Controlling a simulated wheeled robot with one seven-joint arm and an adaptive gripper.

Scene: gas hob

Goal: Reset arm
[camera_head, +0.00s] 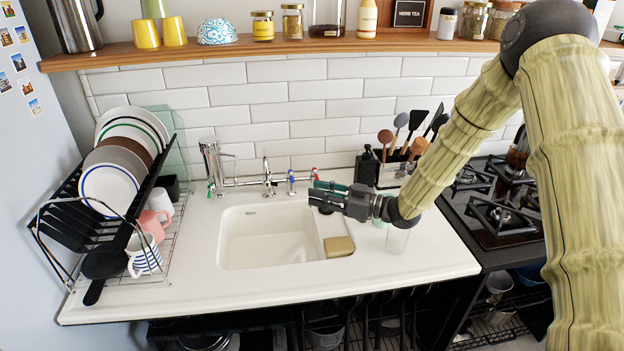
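My gripper (325,198) hangs over the right part of the white sink, with its fingers pointing left. My arm reaches in from the right side of the picture, bent at the elbow high up. I see the gripper from the side and it is small, so I cannot tell whether its fingers are apart. A green and dark shape shows right behind the fingers, and I cannot tell what it is. No object clearly hangs from the gripper.
The sink (262,262) has a tap (268,182) behind it. A clear glass (397,240) stands below my wrist. A dish rack (165,240) is on the left, a utensil holder (396,172) behind, and the gas hob (503,235) on the right. A shelf (255,48) runs above.

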